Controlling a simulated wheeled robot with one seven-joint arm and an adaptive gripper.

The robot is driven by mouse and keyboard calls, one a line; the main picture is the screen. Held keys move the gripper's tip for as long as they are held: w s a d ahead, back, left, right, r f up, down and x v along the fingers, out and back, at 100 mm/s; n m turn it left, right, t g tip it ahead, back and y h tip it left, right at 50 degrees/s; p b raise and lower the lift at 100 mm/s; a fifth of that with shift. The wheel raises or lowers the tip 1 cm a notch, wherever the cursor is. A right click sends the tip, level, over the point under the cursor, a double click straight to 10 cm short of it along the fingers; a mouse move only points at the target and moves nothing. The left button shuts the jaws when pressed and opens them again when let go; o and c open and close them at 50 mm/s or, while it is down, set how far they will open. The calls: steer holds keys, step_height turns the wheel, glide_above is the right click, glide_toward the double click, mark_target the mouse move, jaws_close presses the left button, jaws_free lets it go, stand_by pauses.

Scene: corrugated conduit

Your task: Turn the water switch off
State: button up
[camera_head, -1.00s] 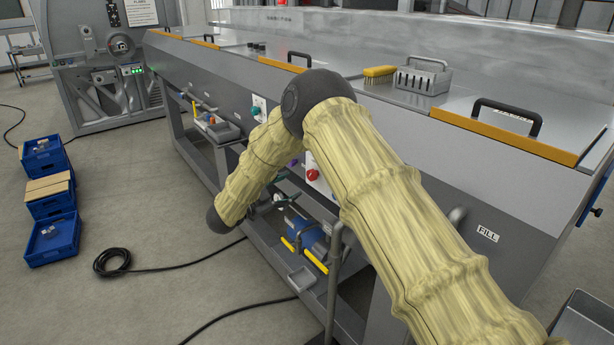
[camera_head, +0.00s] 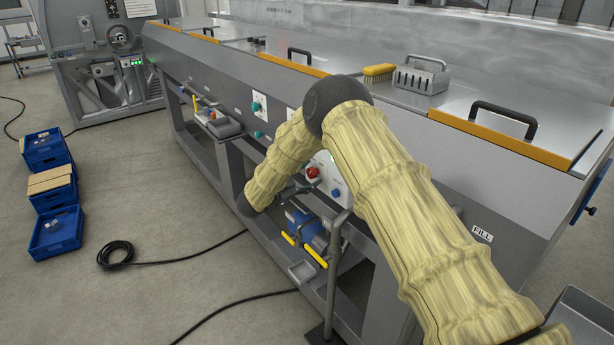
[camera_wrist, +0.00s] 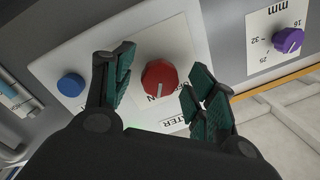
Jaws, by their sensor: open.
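The red water knob (camera_wrist: 160,78) has a pale pointer mark and sits on a white panel whose label is partly hidden and upside down, ending in "TER". In the head view the red knob (camera_head: 312,172) is on the front of the long grey machine. My gripper (camera_wrist: 158,88) is open, with one dark green finger pad on each side of the knob. No contact with the knob is clear, and its depth relative to the fingers is hard to tell.
A blue button (camera_wrist: 70,85) is beside the red knob on the same panel. A purple knob (camera_wrist: 288,40) with mm marks is at the right. Below stand a vertical pipe (camera_head: 334,280) and blue equipment with yellow handles (camera_head: 315,259). Blue crates (camera_head: 57,233) stand on the floor.

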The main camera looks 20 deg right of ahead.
steer(key=c, duration=1)
steer(key=shift+n, duration=0.3)
steer(key=shift+f+n+b, duration=0.1)
steer(key=shift+n+b, duration=0.55)
steer(key=shift+n, duration=0.25)
steer(key=n, duration=0.3)
steer(key=shift+n+b, duration=0.3)
steer(key=shift+b, duration=0.1)
steer(key=n+g, duration=0.1)
steer(key=n, duration=0.4)
steer(key=shift+s+y, duration=0.1)
steer(key=shift+y, duration=0.2)
steer(key=shift+n, duration=0.3)
steer(key=o, duration=1)
